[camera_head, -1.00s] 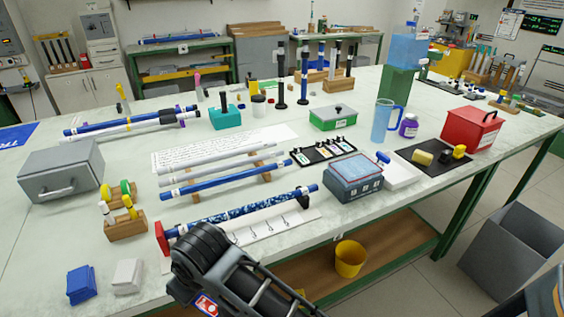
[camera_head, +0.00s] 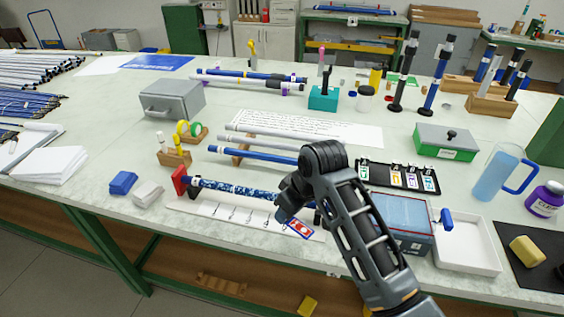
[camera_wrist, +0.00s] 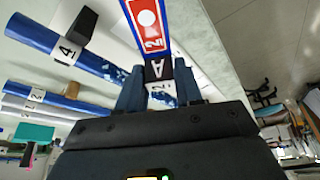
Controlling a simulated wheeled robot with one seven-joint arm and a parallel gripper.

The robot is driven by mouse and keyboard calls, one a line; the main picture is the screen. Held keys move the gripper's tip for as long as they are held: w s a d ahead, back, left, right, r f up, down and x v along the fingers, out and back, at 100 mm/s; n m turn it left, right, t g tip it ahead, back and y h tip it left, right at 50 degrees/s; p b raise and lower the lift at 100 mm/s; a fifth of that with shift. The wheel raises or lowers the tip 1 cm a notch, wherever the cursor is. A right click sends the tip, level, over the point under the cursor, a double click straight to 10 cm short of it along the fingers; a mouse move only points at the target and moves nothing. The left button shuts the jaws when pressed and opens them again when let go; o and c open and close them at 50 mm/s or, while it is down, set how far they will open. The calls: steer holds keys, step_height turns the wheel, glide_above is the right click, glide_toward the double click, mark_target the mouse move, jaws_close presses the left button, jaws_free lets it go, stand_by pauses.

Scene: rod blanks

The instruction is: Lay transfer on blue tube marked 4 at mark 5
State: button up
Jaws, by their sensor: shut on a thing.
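A blue tube with a speckled middle (camera_head: 235,190) lies along the front of the table, its left end at a red stop (camera_head: 179,180). In the wrist view a blue tube (camera_wrist: 30,35) bears a white label "4" and runs under a black bracket towards my gripper. My gripper (camera_wrist: 158,90) is shut on the transfer (camera_wrist: 148,18), a strip with a red and blue border, white disc and "2". The transfer also shows in the head view (camera_head: 300,229), at the tube's right half, in front of it. Mark 5 cannot be made out; my arm hides the tube's right end.
A white strip with small marks (camera_head: 225,211) lies in front of the tube. Behind are a plain blue tube (camera_head: 255,155) and a pale tube. A blue-grey box (camera_head: 405,220) and white tray (camera_head: 465,245) stand right of my arm.

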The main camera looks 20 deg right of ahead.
steer(key=w+r+n, duration=0.2)
steer(key=w+r+n+y, duration=0.1)
steer(key=w+r+n, duration=0.1)
steer(key=w+r, duration=0.1)
steer(key=w+r+n+g, duration=0.1)
steer(key=w+r, duration=0.1)
steer(key=w, duration=0.1)
steer(key=shift+w+r+n+y, duration=0.2)
steer(key=shift+r+n+y, duration=0.1)
steer(key=shift+n, duration=0.1)
steer(key=shift+a+f+b, duration=0.15)
steer(key=shift+f+b, duration=2.3)
steer(key=shift+f, duration=0.45)
steer(key=shift+r+p, duration=0.1)
steer(key=shift+p, duration=0.25)
steer(key=shift+c, duration=0.7)
steer(key=shift+f, duration=0.45)
